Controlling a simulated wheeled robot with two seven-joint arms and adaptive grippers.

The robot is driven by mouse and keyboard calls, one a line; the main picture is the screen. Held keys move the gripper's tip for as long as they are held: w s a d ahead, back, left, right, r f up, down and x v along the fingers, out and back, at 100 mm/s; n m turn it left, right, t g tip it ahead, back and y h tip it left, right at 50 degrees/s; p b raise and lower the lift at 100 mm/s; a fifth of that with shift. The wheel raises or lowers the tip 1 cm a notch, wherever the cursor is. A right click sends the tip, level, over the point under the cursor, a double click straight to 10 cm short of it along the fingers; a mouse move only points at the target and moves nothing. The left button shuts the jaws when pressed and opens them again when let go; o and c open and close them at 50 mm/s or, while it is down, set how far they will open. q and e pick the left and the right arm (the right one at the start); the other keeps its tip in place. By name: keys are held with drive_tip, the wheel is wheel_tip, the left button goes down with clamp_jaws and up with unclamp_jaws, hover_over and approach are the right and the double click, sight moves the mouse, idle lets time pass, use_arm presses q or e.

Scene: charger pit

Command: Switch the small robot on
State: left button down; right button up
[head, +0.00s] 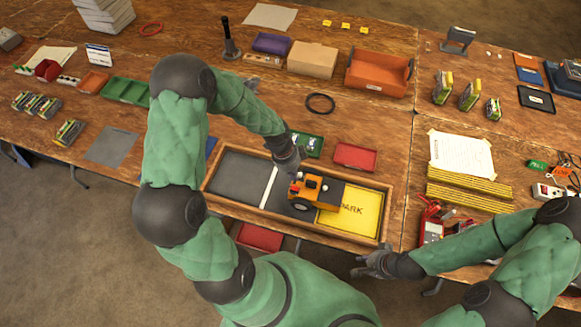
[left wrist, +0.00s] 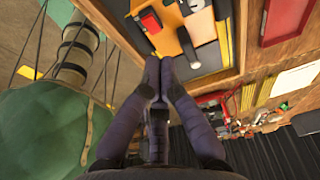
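The small robot (head: 308,191) is orange with dark wheels and a dark rear part. It stands in the shallow wooden-framed pit, partly over the yellow PARK pad (head: 363,215). In the left wrist view its orange top (left wrist: 168,40) carries a red block (left wrist: 150,20) and dark parts. My left gripper (head: 291,170) is just above and behind the small robot in the head view. Its fingertips (left wrist: 160,62) are together at the orange body's edge, with nothing seen between them; contact cannot be told. My right gripper (head: 366,264) is empty, fingers spread, off the table's front edge.
The pit's wooden rim (head: 315,233) surrounds the small robot. A red tray (head: 355,157), a green tray (head: 307,144) and a black ring (head: 320,103) lie behind it. Yellow-striped bars (head: 468,190) lie to the right. An orange bin (head: 378,75) stands farther back.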

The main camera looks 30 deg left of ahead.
use_arm(q)
hover_over(298, 188)
drive_tip(key=a, duration=0.2)
drive_tip(key=x, duration=0.4)
drive_tip(key=shift+s+a+f, duration=0.25)
drive_tip(key=shift+a+f, duration=0.15)
drive_tip(key=shift+f, duration=0.7)
drive_tip(key=shift+s+a+f+b, duration=0.1)
drive_tip(key=shift+a+f+b, duration=0.1)
drive_tip(key=shift+f+b, duration=0.35)
drive_tip(key=shift+r, duration=0.1)
drive_tip(key=shift+d, duration=0.15)
drive_tip(key=shift+d+r, duration=0.15)
drive_tip(key=shift+d, duration=0.5)
